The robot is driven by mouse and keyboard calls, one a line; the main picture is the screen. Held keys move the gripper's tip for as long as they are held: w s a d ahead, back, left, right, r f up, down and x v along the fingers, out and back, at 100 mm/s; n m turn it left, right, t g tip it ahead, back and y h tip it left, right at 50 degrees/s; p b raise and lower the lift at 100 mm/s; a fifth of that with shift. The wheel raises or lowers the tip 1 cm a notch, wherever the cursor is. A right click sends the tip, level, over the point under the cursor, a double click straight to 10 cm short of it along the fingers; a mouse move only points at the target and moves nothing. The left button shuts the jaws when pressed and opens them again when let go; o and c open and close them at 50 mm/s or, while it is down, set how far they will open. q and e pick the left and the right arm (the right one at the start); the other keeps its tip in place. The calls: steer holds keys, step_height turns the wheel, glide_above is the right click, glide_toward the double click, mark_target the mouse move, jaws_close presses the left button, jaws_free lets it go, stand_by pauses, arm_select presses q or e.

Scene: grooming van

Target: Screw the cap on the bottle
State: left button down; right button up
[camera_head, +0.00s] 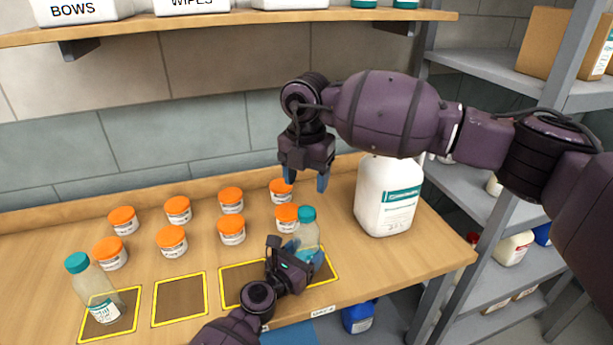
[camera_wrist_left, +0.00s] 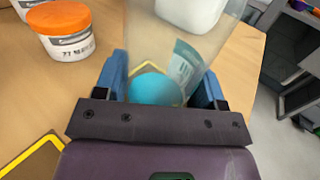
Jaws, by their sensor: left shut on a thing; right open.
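A clear bottle (camera_head: 307,236) with a teal cap (camera_head: 307,213) at its top stands roughly upright at the bench's front, by the right yellow-outlined area. My left gripper (camera_head: 303,255) is shut on its body from the front left. The left wrist view shows the clear bottle (camera_wrist_left: 207,40) between the blue fingers, with a teal round patch low in it. I cannot tell how tightly the cap sits. My right gripper (camera_head: 306,181) is open and empty, fingers down, above and slightly behind the cap, apart from it.
Another teal-capped bottle (camera_head: 98,293) stands in the left yellow square. Several orange-lidded jars (camera_head: 172,242) stand behind, one close behind the held bottle. A large white jug (camera_head: 388,198) stands to the right. The middle yellow square (camera_head: 180,300) is empty.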

steer(key=n, duration=0.4)
steer(key=shift+r, duration=0.1)
steer(key=n, duration=0.9)
steer(key=shift+s+r+n, duration=0.1)
steer(key=shift+n, duration=0.3)
steer(key=n, duration=0.9)
steer(key=shift+s, duration=0.1)
steer(key=n, duration=1.2)
steer(key=shift+n, duration=0.3)
